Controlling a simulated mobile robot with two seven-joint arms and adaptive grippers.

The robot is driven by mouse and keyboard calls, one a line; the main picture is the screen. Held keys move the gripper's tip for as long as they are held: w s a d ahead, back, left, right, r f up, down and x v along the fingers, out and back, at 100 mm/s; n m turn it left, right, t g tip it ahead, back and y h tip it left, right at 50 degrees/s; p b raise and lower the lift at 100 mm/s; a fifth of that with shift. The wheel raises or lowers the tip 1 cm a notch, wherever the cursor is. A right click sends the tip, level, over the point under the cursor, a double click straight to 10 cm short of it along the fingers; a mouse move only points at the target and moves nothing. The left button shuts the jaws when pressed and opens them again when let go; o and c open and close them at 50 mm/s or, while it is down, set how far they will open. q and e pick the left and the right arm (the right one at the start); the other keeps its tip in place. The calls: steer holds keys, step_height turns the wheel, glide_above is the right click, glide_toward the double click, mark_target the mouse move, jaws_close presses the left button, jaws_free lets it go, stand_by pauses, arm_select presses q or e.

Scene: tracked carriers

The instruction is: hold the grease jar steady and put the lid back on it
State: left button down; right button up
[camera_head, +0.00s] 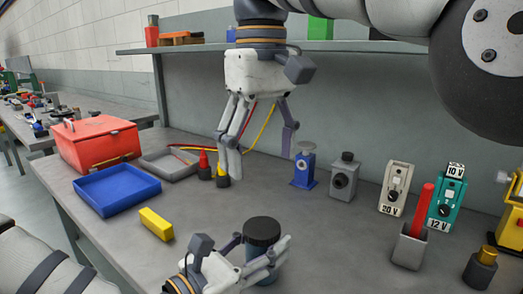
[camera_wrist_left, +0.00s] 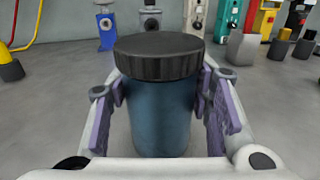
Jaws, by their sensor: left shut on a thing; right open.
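The grease jar (camera_wrist_left: 160,115) is a blue-grey cylinder standing upright on the bench. A dark ribbed lid (camera_wrist_left: 160,57) sits level on its top; the lid also shows in the head view (camera_head: 262,230). I cannot tell whether it is screwed tight. My left gripper (camera_head: 264,252) is shut on the jar, with a finger on each side of the body below the lid, as the left wrist view shows (camera_wrist_left: 160,100). My right gripper (camera_head: 261,166) is open and empty, pointing down above and behind the jar, clear of the lid.
A yellow block (camera_head: 156,224), blue tray (camera_head: 117,190) and red toolbox (camera_head: 98,145) lie left. A blue device (camera_head: 304,170), a grey box (camera_head: 344,178) and voltage units (camera_head: 395,188) stand behind. A grey holder (camera_head: 408,248) stands right. Bench around the jar is clear.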

arm_select(q)
steer(key=c, duration=0.7)
jaws_free()
steer(key=v, duration=1.2)
